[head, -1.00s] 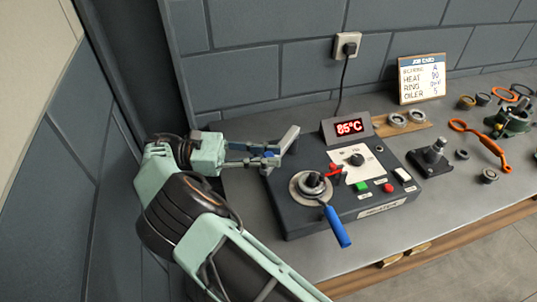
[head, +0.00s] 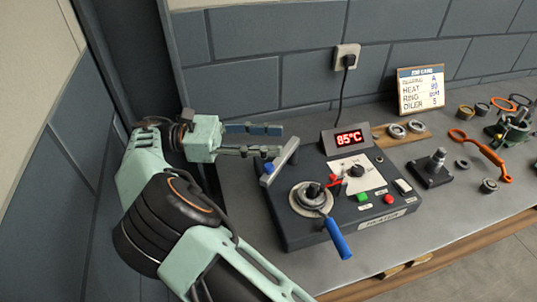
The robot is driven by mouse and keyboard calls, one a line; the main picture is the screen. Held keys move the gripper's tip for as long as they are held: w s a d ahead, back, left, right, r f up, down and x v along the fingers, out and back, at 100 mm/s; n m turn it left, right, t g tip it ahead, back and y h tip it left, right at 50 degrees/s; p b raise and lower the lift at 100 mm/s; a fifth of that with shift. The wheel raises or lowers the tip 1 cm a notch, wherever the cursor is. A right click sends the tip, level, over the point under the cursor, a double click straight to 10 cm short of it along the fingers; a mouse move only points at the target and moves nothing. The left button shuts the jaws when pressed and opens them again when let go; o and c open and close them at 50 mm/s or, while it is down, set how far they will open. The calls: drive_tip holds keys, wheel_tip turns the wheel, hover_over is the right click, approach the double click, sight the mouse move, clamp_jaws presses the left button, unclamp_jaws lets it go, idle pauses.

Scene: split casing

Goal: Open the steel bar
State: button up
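The steel bar (head: 284,158) is a flat grey bar at the left back part of the heater box (head: 330,222), running slantwise from front left to back right. A small blue knob (head: 268,168) is at its near left end. My gripper (head: 281,140) comes from the left with its two fingers spread, one above the other in the picture. It is open and empty. Its fingertips overlap the area just behind the bar's middle in the picture; I cannot tell whether they touch it. A bearing ring with a blue-handled tool (head: 337,238) sits in front of the bar.
The display (head: 349,139) reads 85°C. Green and red buttons and a dial sit on the box. Rings (head: 396,131) on a wooden strip, a black post base (head: 431,170) and an orange tool (head: 483,153) lie to the right. A wall stands close at left.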

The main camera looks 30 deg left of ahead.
drive_tip(key=shift+r, duration=0.8)
